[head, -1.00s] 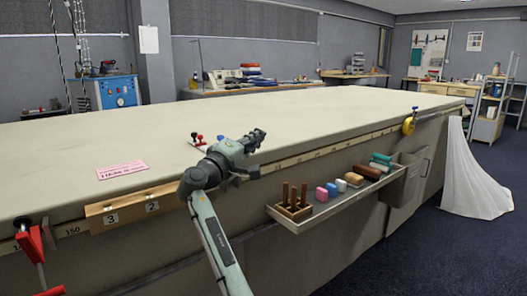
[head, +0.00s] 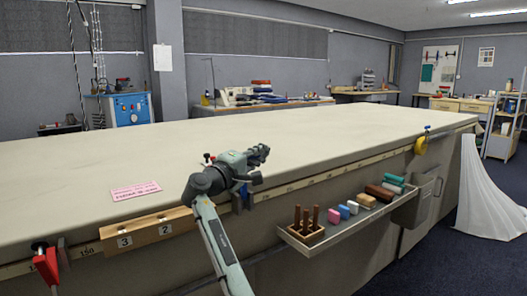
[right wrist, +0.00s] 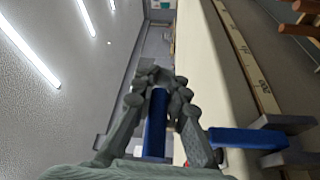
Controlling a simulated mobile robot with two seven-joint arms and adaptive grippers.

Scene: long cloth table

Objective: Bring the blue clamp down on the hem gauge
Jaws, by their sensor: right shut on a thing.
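My right gripper (head: 262,154) is at the table's long near edge. In the right wrist view, its fingers (right wrist: 160,82) are shut around a blue bar of the blue clamp (right wrist: 154,130). More of the clamp, a blue arm with grey ends, shows lower right there beside the table edge. In the head view a small blue part of it (head: 237,203) shows below the gripper; my arm hides the rest. I cannot make out the hem gauge for certain; a small red-topped piece (head: 208,158) on the table is partly hidden behind my arm. My left gripper is not in view.
The pale table (head: 300,140) is mostly clear, with a pink label (head: 135,190). A wooden block numbered 3 and 2 (head: 148,231), a red clamp (head: 46,265) and a yellow clamp (head: 421,145) are along its edge. A side tray (head: 350,228) holds several small items.

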